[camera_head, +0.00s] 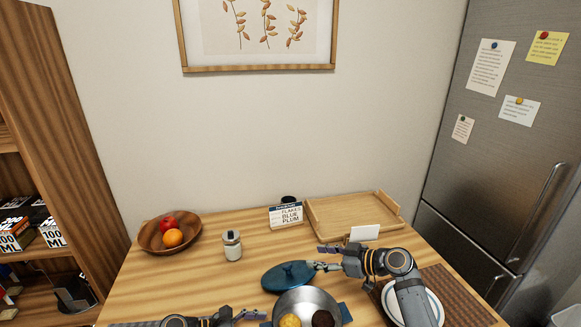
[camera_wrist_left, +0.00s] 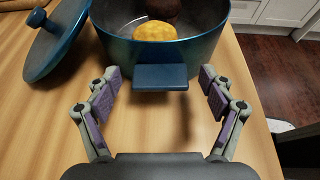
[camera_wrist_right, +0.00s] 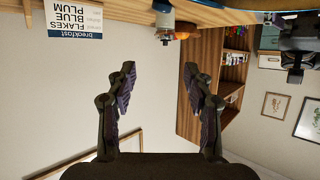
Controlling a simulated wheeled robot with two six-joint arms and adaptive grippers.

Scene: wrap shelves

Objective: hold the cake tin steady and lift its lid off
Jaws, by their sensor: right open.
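The cake tin (camera_head: 335,300) is a round blue pot with a grey inside and blue side handles. It stands uncovered at the table's front, with a yellow and a dark round thing inside. Its blue lid (camera_head: 283,279) is off, on the table just behind the tin; it also shows beside the tin in the left wrist view (camera_wrist_left: 58,45). My left gripper (camera_wrist_left: 158,82) is open, its fingers spread either side of a tin handle (camera_wrist_left: 160,77) with gaps showing. My right gripper (camera_head: 322,257) is open and empty, near the lid's right edge and apart from it.
A fruit bowl (camera_head: 152,238), a jar (camera_head: 232,246) and a breakfast card (camera_head: 286,217) stand farther back. A wooden tray (camera_head: 350,210) lies back right, with a white card (camera_head: 365,233) before it. A plate (camera_head: 436,302) is on a brown mat (camera_head: 460,295). The table's left middle is clear.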

